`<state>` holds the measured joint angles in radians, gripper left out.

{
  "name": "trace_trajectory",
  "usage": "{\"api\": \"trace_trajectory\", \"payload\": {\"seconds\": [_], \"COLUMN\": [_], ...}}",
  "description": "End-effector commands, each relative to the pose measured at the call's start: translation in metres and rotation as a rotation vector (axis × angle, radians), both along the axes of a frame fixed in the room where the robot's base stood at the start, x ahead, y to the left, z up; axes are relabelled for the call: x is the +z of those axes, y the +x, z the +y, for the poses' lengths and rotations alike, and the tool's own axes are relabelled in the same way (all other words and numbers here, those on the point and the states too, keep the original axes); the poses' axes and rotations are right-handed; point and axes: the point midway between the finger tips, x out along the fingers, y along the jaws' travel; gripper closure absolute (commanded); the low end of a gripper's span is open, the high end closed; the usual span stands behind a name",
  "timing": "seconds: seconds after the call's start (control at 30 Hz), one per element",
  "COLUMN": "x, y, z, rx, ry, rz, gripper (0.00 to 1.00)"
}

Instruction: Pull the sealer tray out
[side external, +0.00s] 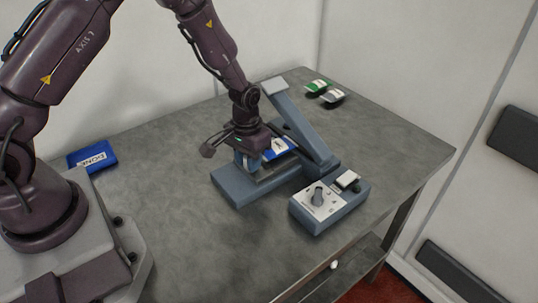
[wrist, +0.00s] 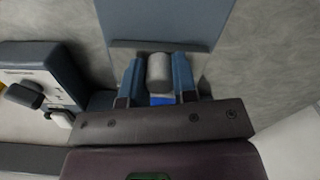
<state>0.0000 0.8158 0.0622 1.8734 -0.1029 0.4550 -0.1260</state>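The sealer tray (side external: 238,192) is a flat blue-grey slab at the front left of the sealer (side external: 303,130), which has a slanted raised arm. The tray also shows at the top of the wrist view (wrist: 160,22). A grey rounded handle (wrist: 159,72) stands at the tray's near edge. My gripper (wrist: 157,75) is over the tray with one blue finger on each side of the handle. Whether both fingers press on it, I cannot tell. In the side view my gripper (side external: 247,162) points down and hides the handle. A blue bag (side external: 278,148) lies just behind it.
A control box (side external: 328,205) with a knob stands right of the tray; it also shows at the left of the wrist view (wrist: 35,75). A blue labelled pack (side external: 92,156) lies at left. Green and white packs (side external: 325,92) lie at the back. The table in front is clear.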

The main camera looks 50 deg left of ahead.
Motion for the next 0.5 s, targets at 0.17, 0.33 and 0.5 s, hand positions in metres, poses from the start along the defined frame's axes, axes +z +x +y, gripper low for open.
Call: {"api": "trace_trajectory", "payload": {"seconds": [0.17,0.33,0.5], "x": [0.000,0.001,0.001], "y": [-0.002,-0.013,-0.025], "z": [0.000,0.000,0.000], "rx": [0.000,0.000,0.000], "ry": [-0.001,-0.001,-0.001], "rz": [0.000,-0.001,0.000], "gripper": [0.94,0.94,0.94]}}
